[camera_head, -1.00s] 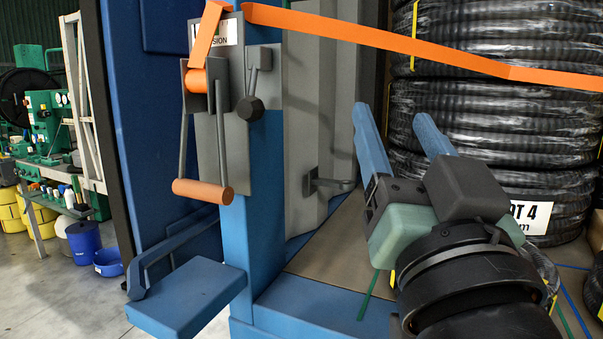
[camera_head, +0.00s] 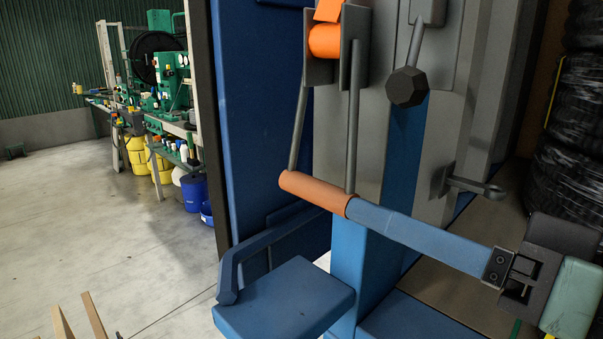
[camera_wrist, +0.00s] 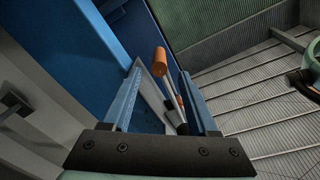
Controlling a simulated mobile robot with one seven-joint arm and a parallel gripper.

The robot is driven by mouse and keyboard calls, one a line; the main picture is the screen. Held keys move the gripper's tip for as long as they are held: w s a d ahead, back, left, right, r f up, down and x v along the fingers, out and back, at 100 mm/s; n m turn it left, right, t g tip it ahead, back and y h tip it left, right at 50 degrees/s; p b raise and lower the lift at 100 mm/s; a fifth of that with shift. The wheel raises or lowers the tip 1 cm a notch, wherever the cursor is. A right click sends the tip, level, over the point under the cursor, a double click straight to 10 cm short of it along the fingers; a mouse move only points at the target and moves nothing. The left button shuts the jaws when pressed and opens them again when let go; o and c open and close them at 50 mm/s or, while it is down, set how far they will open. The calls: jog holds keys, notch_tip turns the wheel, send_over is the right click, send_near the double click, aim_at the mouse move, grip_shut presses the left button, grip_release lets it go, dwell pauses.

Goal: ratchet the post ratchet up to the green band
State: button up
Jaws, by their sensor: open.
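The post ratchet (camera_head: 351,48) is on the blue post in the head view, with an orange strap roll between grey plates. Its two-rod handle hangs down to an orange grip (camera_head: 316,193). My gripper (camera_head: 350,207) reaches in from the right, and one blue finger overlaps the grip's right end. In the wrist view my gripper (camera_wrist: 161,71) is open, and the grip (camera_wrist: 160,62) shows between its fingertips. I cannot tell whether a finger touches it. The second finger is hidden in the head view. No green band can be made out on the ratchet.
A blue step-like pad (camera_head: 284,300) juts out below the handle. A dark knob on a rod (camera_head: 407,86) hangs right of the ratchet, and a grey hook bracket (camera_head: 470,186) sits lower right. Open floor (camera_head: 110,240) lies at left.

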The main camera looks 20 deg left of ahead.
aim_at(304, 186)
jog(key=p+x, duration=0.3)
jog(key=x, duration=0.6)
jog(key=shift+w+a+p, duration=0.1)
jog(key=shift+a+p, duration=0.1)
jog(key=shift+p, duration=0.1)
jog(key=shift+w+a, duration=0.2)
jog(key=shift+a, duration=0.2)
grip_shut()
dwell(0.6)
